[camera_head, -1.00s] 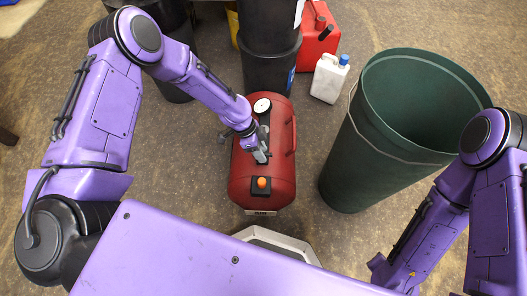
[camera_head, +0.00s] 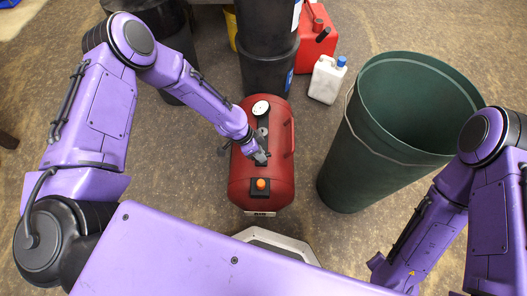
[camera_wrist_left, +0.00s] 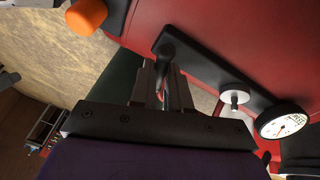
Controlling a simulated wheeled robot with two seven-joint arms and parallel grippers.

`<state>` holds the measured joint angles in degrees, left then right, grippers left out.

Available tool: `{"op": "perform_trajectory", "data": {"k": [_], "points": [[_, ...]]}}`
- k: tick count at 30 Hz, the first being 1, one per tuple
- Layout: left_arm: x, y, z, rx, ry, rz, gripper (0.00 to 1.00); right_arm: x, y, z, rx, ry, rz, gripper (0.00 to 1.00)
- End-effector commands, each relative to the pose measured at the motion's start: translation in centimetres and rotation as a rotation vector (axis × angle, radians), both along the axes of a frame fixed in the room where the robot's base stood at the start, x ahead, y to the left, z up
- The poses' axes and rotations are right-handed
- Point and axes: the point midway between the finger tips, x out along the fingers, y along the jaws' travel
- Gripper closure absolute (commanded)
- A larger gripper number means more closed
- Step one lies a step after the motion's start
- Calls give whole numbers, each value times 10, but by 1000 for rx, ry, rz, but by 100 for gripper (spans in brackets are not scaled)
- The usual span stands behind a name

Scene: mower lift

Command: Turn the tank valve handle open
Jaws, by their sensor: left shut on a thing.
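The red tank (camera_head: 240,188) lies on the floor in the middle of the head view. It has a black top plate, a round gauge (camera_head: 261,108) and an orange knob (camera_head: 261,184). My left gripper (camera_head: 262,157) is over the tank's top, between gauge and knob. The tank (camera_wrist_left: 215,30), gauge (camera_wrist_left: 284,126) and orange knob (camera_wrist_left: 87,16) also show there. My right gripper is out of view.
A large green bin (camera_head: 350,160) stands close to the tank's right. A black bin (camera_head: 268,68) stands just behind the tank. A white jug (camera_head: 326,80) and a red can (camera_head: 314,50) are at the back right. The floor left of the tank is clear.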

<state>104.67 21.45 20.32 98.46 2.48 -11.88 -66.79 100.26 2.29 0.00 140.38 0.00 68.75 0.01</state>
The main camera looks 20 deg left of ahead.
Motion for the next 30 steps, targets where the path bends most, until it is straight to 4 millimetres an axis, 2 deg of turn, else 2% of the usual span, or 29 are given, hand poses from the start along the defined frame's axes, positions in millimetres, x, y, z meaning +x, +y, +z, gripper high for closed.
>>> {"op": "perform_trajectory", "data": {"k": [8,30], "points": [[0,3,2,7,-3,268,100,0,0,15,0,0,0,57],[-4,-2,1,7,-4,958,100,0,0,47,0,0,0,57]]}}
